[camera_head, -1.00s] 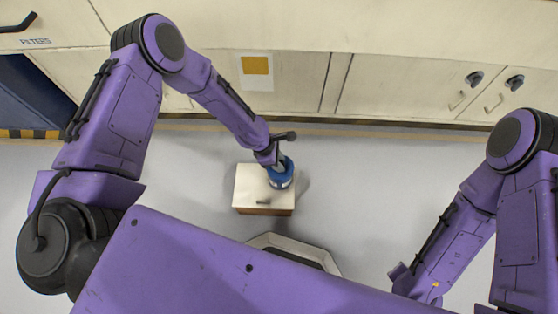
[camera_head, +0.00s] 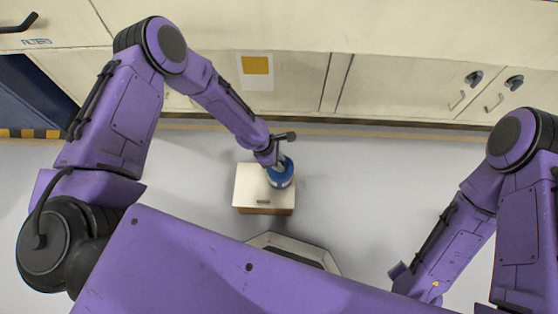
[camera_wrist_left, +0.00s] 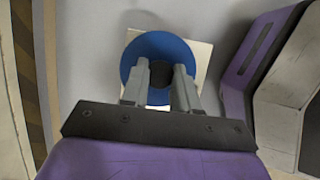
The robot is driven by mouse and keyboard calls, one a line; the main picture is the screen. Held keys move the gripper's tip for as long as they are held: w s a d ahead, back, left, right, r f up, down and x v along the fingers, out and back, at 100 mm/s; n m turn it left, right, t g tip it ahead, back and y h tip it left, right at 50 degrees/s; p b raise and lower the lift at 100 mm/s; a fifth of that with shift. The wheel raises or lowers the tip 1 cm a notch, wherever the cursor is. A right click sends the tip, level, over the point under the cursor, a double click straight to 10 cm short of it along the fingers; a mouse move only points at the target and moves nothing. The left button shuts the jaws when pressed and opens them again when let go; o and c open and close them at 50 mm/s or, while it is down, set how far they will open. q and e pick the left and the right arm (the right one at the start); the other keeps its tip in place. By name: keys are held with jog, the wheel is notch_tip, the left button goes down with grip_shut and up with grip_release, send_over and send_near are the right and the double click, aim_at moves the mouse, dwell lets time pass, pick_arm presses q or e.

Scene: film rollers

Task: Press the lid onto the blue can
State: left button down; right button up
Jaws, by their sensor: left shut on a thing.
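My left gripper (camera_head: 281,164) reaches down over a blue can (camera_head: 280,178) on a small cream box. In the left wrist view, the two grey fingers of the left gripper (camera_wrist_left: 160,82) are shut on the dark round middle of a blue disc, the lid (camera_wrist_left: 136,58). The lid sits over the can, whose body it hides in that view. I cannot tell whether the lid is fully seated. My right arm is at the right of the head view; its gripper is out of sight.
The cream box (camera_head: 250,188) stands on the grey floor, and also shows in the left wrist view (camera_wrist_left: 202,55). Cream cabinets (camera_head: 380,80) line the back. A pale-rimmed dark thing (camera_head: 275,240) is at the lower middle. Floor right of the box is clear.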

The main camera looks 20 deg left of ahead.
pick_arm(q)
jog(key=shift+c, duration=1.4)
grip_release()
jog(key=shift+r, duration=0.15)
notch_tip(320, 180, up, 7)
jog(key=p, duration=0.6)
jog(key=shift+p, duration=0.4)
grip_shut()
jog(key=shift+f, duration=0.25)
jog(key=shift+f+b, duration=2.35)
jog(key=shift+f, duration=0.55)
